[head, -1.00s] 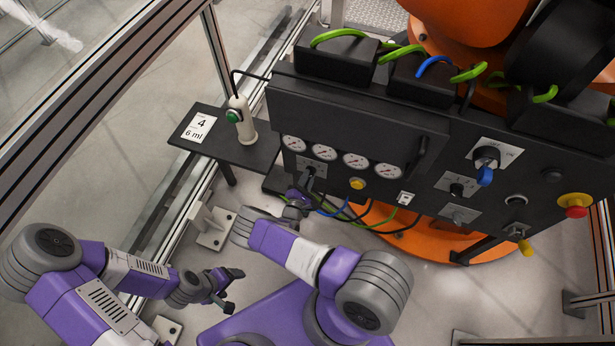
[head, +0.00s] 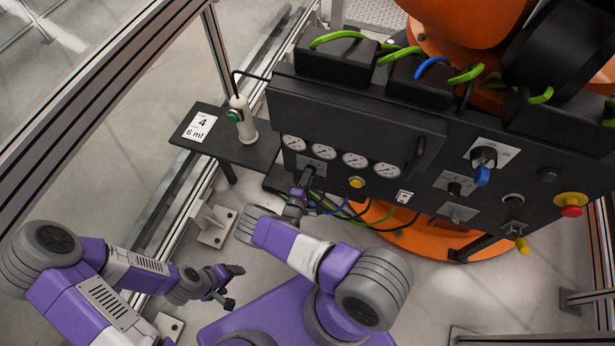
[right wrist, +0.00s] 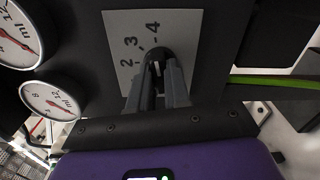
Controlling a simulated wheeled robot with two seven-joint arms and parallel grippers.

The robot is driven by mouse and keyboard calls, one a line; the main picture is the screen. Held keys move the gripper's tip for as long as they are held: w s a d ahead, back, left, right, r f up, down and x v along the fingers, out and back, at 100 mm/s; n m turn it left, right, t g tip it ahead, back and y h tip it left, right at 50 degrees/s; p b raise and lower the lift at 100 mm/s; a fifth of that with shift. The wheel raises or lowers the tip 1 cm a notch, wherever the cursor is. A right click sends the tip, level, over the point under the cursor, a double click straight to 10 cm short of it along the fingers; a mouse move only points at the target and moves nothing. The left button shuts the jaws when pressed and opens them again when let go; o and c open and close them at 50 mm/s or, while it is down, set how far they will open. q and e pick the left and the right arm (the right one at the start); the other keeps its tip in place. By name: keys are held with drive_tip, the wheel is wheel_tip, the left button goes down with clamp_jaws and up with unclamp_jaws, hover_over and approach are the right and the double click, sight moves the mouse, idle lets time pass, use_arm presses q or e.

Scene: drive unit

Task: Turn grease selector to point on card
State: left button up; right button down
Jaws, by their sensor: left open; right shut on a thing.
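The card (head: 200,127) lies on the dark side shelf and reads 4 and 6 ml. The grease selector is a dark knob (right wrist: 157,56) on a pale plate (right wrist: 125,25) low on the panel, below the gauges; the plate (head: 318,169) also shows in the head view. Marks 2, 3 and 4 are readable on it in the right wrist view. My right gripper (head: 306,179) is shut on the knob, its fingers (right wrist: 157,88) on either side. The fingers hide much of the knob, so I cannot tell which mark it points at. My left gripper (head: 233,286) is open and empty above the floor.
Several round gauges (head: 356,160) sit above the selector, with a yellow button (head: 357,182) to its right. A pale cylinder with a green button (head: 240,118) stands on the shelf (head: 256,157). Cables hang below the panel.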

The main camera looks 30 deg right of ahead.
idle(0.5)
drive_tip(key=c, duration=1.1)
unclamp_jaws()
drive_tip(key=v, duration=0.7)
drive_tip(key=shift+s+a, duration=0.2)
